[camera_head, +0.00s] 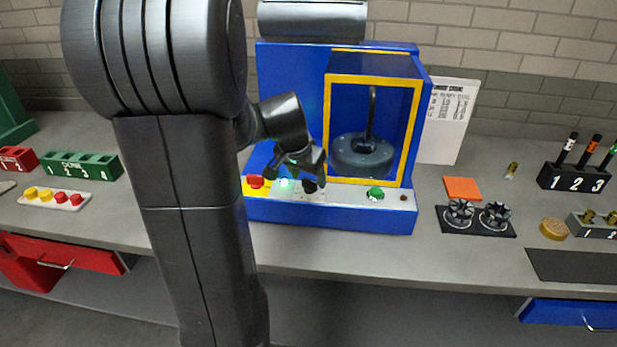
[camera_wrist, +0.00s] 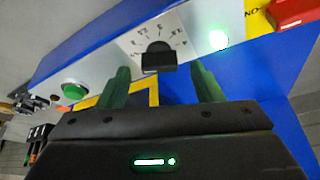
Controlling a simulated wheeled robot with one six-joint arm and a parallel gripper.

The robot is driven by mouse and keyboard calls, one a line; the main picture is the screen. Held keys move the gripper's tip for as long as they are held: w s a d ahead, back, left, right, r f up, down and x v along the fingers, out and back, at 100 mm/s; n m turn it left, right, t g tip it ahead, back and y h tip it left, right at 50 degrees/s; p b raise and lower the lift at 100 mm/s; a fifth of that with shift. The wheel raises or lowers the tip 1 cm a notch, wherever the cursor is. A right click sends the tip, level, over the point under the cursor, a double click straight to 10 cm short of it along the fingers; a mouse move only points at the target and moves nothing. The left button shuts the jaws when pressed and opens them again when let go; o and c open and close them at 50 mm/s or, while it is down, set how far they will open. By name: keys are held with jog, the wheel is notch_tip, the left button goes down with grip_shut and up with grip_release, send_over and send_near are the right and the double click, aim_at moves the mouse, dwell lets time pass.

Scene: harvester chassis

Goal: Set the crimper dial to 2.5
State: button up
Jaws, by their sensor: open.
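The crimper (camera_head: 290,208) is a blue machine with a yellow-framed opening and a pale sloping front panel. Its dial (camera_wrist: 158,58) is a black knob with a printed scale fanned around it in the wrist view. The scale's numbers and the dial's setting are too small to read surely. My gripper (camera_wrist: 160,68) is open, with one green finger on each side of the dial in the picture. I cannot tell whether either finger touches it. In the head view my gripper (camera_head: 300,163) is over the panel's left part, and the dial is mostly hidden below it.
A lit green lamp (camera_wrist: 218,39) and a red switch (camera_wrist: 293,12) on yellow sit beside the dial. A green button (camera_wrist: 75,90) is on the other side. Black-based fittings (camera_head: 476,228) and an orange pad (camera_head: 462,188) lie right of the crimper.

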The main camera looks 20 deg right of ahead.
jog(key=shift+x, duration=0.75)
jog(key=shift+c, duration=0.4)
jog(key=c, duration=0.9)
